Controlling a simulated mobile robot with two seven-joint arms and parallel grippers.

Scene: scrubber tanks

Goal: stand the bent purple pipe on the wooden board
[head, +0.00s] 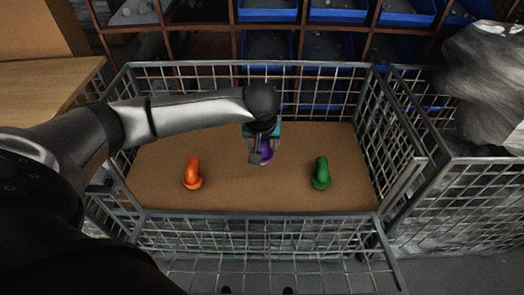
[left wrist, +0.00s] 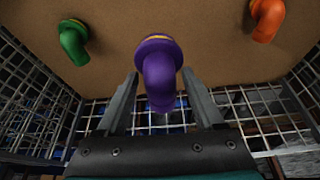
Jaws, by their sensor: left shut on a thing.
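The bent purple pipe (head: 267,150) is at the middle of the wooden board (head: 235,195) in the head view, partly hidden by my left gripper (head: 259,158). In the left wrist view the purple pipe (left wrist: 159,72) shows its round flange with a yellow ring towards the board (left wrist: 220,50). Its bent end lies between the two fingers of my left gripper (left wrist: 163,108), which is shut on it. I cannot tell whether the flange touches the board or hangs just above it. My right gripper is not in view.
A bent orange pipe (head: 193,173) stands on the board to the left and a bent green pipe (head: 320,173) to the right. A wire-mesh cage (head: 250,232) surrounds the board. Blue bins (head: 407,10) on a rack are behind it.

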